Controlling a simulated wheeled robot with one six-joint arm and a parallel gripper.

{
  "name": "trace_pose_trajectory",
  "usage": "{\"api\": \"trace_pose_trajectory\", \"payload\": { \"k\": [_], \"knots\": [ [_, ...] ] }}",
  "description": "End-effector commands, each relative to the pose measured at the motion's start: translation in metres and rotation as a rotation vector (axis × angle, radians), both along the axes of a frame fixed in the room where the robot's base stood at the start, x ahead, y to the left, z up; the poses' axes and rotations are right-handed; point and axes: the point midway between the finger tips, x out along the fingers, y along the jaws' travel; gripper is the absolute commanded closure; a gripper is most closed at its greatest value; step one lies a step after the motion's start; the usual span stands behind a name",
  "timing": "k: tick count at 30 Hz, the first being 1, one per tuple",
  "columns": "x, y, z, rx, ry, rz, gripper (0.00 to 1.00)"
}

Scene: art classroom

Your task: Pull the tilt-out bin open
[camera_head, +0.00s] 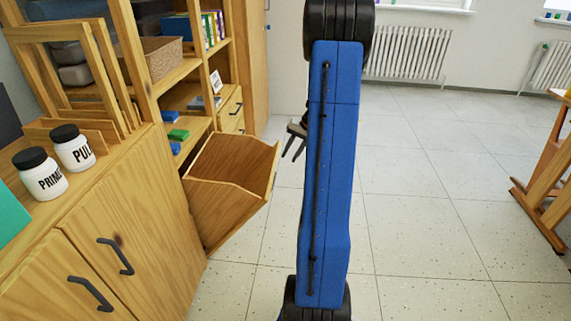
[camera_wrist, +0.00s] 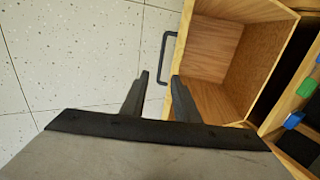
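The tilt-out bin (camera_head: 229,192) is a wooden box that leans out from the cabinet front, its open top and bare inside showing. It also shows in the wrist view (camera_wrist: 218,58), where its inside looks empty. Its dark handle (camera_wrist: 163,62) is on the outer face in the wrist view. My gripper (camera_head: 296,142) is just right of the bin's upper edge in the head view, partly hidden behind my blue arm. In the wrist view my gripper (camera_wrist: 159,82) has its two dark fingers apart, with the lower end of the handle near the gap between them. I cannot tell if they touch it.
Wooden cabinets (camera_head: 135,215) with dark handles stand left. Two labelled jars (camera_head: 74,149) and wooden frames sit on top. Shelves hold a basket (camera_head: 163,57) and small blue and green items. The tiled floor (camera_head: 420,210) is clear; a wooden easel (camera_head: 547,185) stands right.

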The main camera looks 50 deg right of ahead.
Motion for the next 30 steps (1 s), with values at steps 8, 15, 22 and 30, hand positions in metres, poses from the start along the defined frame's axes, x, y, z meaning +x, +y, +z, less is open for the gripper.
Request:
{"api": "trace_pose_trajectory", "payload": {
  "k": [8,15,22,30],
  "knots": [
    [-0.009,-0.007,0.023,-0.001,-0.001,0.0,0.72],
    [-0.009,-0.007,0.025,0.001,-0.001,0.0,0.72],
    [-0.009,-0.007,0.025,0.001,-0.001,0.0,0.72],
    [-0.007,0.0,0.031,-0.007,-0.001,0.01,0.72]
  ]
}}
